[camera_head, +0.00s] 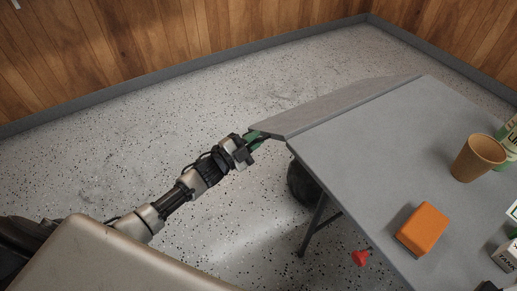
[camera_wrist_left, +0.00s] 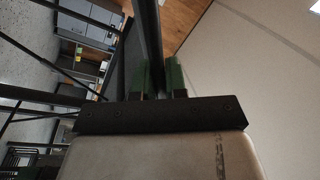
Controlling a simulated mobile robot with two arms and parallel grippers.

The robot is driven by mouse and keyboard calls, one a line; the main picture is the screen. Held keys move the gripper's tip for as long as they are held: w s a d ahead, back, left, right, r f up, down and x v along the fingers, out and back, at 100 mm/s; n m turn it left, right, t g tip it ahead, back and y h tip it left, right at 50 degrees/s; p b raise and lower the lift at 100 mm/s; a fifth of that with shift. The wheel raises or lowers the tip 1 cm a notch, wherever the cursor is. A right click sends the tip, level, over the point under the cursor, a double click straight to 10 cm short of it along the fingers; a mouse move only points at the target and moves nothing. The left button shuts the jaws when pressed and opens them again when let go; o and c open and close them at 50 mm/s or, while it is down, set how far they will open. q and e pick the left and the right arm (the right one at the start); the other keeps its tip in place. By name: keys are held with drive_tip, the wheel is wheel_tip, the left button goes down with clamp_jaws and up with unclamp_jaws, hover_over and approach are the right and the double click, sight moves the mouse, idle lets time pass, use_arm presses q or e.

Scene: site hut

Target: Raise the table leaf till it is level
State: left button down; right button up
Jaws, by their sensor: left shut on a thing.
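The grey table (camera_head: 359,138) stands at the right in the head view. Its leaf (camera_head: 335,105) runs along the table's far left edge and tilts down and away from the top. My left gripper (camera_head: 257,136) is at the leaf's near corner, its green fingers shut on the leaf edge. In the left wrist view the green fingers (camera_wrist_left: 158,78) stand on either side of the thin dark leaf edge (camera_wrist_left: 147,35). My right gripper is not in view.
On the tabletop are an orange block (camera_head: 423,228), a brown cup (camera_head: 477,157), a green-labelled container (camera_head: 508,135) and small cartons (camera_head: 506,256) at the right edge. A red object (camera_head: 360,258) shows beside the near table edge. The floor left of the leaf is clear.

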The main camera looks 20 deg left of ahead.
use_arm(q)
drive_tip(key=r+m, duration=0.2)
drive_tip(key=m, duration=0.1)
drive_tip(key=w+a+r+m+h, duration=0.1)
drive_tip(key=shift+a+r+m, duration=0.1)
drive_tip(key=shift+r+m, duration=0.2)
drive_tip(key=shift+r, duration=0.05)
wheel_tip(320, 180, up, 2)
drive_tip(key=shift+a+m+g+h, duration=0.1)
drive_tip(key=shift+m+g+h, duration=0.2)
drive_tip(key=shift+m, duration=0.9)
drive_tip(key=shift+r+m+h+p, duration=0.35)
drive_tip(key=shift+r+m, duration=0.45)
drive_tip(key=shift+m, duration=0.2)
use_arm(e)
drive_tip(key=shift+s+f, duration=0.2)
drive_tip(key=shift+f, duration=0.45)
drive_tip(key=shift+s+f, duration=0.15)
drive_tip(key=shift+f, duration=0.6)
use_arm(q)
drive_tip(key=c, duration=1.3)
unclamp_jaws()
drive_tip(key=shift+o, duration=0.6)
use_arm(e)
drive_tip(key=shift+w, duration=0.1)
use_arm(q)
drive_tip(key=shift+s+f, duration=0.1)
